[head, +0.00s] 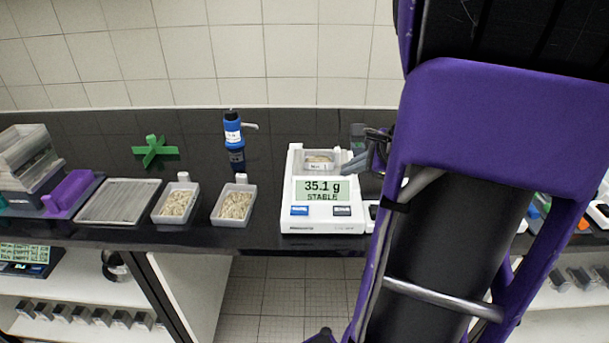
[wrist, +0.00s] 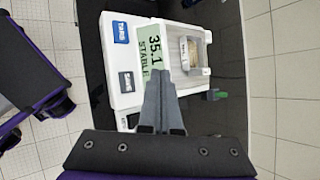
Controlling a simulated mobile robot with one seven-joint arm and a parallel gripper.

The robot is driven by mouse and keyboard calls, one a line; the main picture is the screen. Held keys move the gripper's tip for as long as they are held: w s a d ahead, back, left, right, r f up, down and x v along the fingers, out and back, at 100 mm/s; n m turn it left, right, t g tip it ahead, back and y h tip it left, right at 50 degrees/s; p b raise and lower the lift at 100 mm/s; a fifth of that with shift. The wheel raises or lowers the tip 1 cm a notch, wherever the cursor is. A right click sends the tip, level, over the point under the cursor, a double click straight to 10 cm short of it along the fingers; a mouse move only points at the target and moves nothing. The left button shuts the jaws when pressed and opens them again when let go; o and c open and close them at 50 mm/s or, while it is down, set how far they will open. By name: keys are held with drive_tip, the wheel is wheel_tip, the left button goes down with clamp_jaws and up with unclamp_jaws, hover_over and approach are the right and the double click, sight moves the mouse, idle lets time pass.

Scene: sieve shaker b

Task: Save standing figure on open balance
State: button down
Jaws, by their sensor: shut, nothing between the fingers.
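The white balance (head: 313,224) stands near the bench's front edge in the head view; it also shows in the wrist view (wrist: 122,82). Its display (head: 323,190) reads 35.1 g, STABLE. Below the display are a blue TARE button (head: 300,210) and a dark button (head: 342,211), which also shows in the wrist view (wrist: 126,82). A small container with pale contents (head: 319,161) sits on the pan, at the back. My gripper (wrist: 161,78) is shut and empty. In the wrist view its fingertips overlap the display's edge; whether they touch the balance cannot be told.
Left of the balance are two trays of pale grains (head: 233,205) (head: 176,203), a ribbed grey tray (head: 119,201) and a purple block (head: 72,189). A blue bottle (head: 233,131) and a green cross-shaped piece (head: 155,151) stand behind. My arm hides much of the right side.

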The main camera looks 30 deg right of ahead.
drive_tip(key=shift+d+r, duration=0.15)
drive_tip(key=shift+r, duration=0.05)
idle(0.3)
drive_tip(key=b, duration=0.3)
hover_over(347, 211)
wheel_tip(347, 211, down, 7)
drive_tip(key=shift+f, duration=0.15)
drive_tip(key=shift+f+b, duration=0.8)
drive_tip(key=shift+f, duration=0.15)
idle(1.2)
drive_tip(key=shift+f+b, duration=0.25)
drive_tip(key=shift+b, duration=0.25)
